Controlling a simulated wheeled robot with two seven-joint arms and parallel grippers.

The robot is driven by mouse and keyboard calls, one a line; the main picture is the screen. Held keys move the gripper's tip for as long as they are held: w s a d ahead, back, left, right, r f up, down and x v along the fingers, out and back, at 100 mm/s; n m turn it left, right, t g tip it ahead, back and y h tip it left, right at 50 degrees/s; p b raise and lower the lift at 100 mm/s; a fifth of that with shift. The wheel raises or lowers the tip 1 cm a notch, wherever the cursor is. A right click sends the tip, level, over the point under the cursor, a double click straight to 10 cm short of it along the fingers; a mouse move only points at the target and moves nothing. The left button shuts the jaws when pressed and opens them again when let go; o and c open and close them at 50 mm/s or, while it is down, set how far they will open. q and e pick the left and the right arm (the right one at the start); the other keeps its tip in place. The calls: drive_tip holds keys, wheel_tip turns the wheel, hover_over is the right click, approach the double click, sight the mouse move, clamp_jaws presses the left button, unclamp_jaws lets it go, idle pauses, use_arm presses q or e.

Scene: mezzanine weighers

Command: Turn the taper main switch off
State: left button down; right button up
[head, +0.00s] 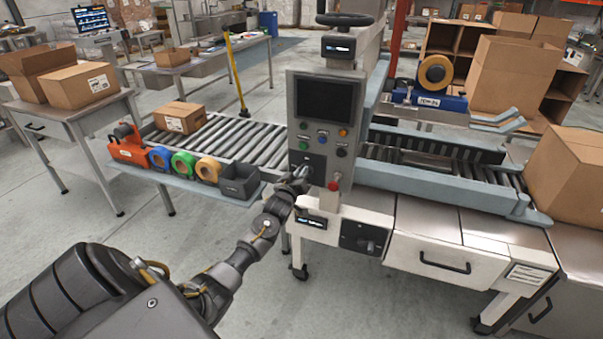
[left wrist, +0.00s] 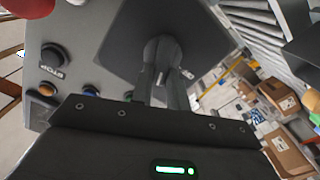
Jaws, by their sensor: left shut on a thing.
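The grey taper control panel (head: 325,130) stands upright at the middle of the head view, with a dark screen and several buttons. My left gripper (head: 300,178) is at the panel's lower left corner and covers what is there. In the left wrist view, a black rotary switch knob (left wrist: 163,48) stands out from a dark square plate (left wrist: 125,38). My left gripper (left wrist: 165,85) is shut on this knob. The switch's position markings cannot be read. My right gripper is not in view.
A red button (head: 334,186) sits just right of my left gripper. A black rotary switch (head: 364,240) is on the lower cabinet. A tray with tape rolls (head: 183,163) and a roller conveyor (head: 235,138) lie to the left. In the left wrist view, a black STOP button (left wrist: 55,55) is nearby.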

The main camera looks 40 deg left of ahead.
use_arm(q)
drive_tip(key=shift+s+a+f+n+p, duration=0.15)
drive_tip(key=shift+n+p, duration=0.3)
drive_tip(key=shift+n, duration=1.7)
drive_tip(key=shift+w+a+f+n+p, duration=0.1)
drive_tip(key=shift+f+n+p, duration=0.25)
drive_tip(key=shift+n, duration=1.75)
drive_tip(key=shift+s+a+f+n+p, duration=0.15)
drive_tip(key=shift+n+p, duration=0.35)
drive_tip(key=shift+n, duration=1.65)
drive_tip(key=c, duration=1.4)
unclamp_jaws()
drive_tip(key=shift+o, duration=0.2)
drive_tip(key=v, duration=1)
drive_tip(key=shift+s+b, duration=0.3)
drive_tip(key=shift+b, duration=0.15)
